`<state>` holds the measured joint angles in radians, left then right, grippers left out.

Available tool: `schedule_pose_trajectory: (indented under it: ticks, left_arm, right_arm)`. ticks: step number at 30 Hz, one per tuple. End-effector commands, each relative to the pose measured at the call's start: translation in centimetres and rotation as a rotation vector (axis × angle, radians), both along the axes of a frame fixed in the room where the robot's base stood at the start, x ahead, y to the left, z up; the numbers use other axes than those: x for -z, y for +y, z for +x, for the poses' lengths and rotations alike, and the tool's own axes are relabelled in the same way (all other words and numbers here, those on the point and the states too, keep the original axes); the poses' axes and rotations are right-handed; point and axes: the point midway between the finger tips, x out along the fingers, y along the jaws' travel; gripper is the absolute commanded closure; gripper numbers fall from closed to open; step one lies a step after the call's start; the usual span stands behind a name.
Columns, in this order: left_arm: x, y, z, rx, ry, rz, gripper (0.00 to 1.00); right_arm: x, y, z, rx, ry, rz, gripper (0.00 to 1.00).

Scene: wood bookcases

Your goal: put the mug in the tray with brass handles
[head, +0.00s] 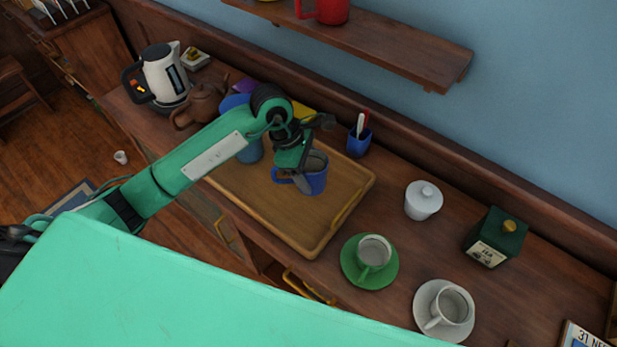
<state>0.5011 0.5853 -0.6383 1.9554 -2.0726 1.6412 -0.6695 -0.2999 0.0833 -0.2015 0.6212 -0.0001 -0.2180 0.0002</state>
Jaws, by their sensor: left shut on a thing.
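A blue mug (316,178) is in the head view, over the right half of the wooden tray (325,229). The mug looks nearly upright. I cannot tell whether its base touches the tray. My arm hides part of the tray's left half and back. My right gripper is not in view.
A blue cup (250,151) stands behind my arm, near the tray's left part. A kettle (166,74) and brown teapot (201,103) are at the left.

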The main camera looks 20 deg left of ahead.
Motion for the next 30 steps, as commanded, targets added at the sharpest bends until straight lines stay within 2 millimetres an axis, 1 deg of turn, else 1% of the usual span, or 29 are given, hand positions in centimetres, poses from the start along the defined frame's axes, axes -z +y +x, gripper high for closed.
schedule_pose_trajectory:
  ticks: [4,9,11,18,22,23,24,26,30]
  left_arm:
    - [1.0,0.0,-0.1,-0.001,0.001,-0.002,0.67]
    - [3.5,0.0,-0.1,-0.002,0.004,-0.001,0.67]
    - [4.2,0.0,-0.1,-0.001,0.003,-0.001,0.67]
    - [4.4,0.0,0.0,0.001,-0.001,-0.001,0.67]
    - [4.8,0.0,0.0,0.001,-0.001,0.000,0.67]
    - [4.8,0.0,0.0,0.000,0.000,0.000,0.34]
    - [4.7,0.0,0.0,0.000,0.000,0.000,0.27]
    - [4.7,0.0,0.0,0.000,0.000,0.000,0.15]
    - [4.7,0.0,0.0,0.000,0.000,0.000,0.15]
  right_arm:
    - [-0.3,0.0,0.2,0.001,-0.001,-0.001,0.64]
    - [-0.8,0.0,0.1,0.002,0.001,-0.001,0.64]
    - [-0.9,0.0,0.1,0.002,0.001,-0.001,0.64]
    - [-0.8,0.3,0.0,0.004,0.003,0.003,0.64]
    - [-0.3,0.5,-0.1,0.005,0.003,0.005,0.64]
    - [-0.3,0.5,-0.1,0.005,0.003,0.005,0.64]
    - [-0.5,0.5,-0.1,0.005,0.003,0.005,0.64]
    - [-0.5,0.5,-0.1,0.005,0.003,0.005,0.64]
    - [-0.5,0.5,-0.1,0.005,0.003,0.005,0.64]
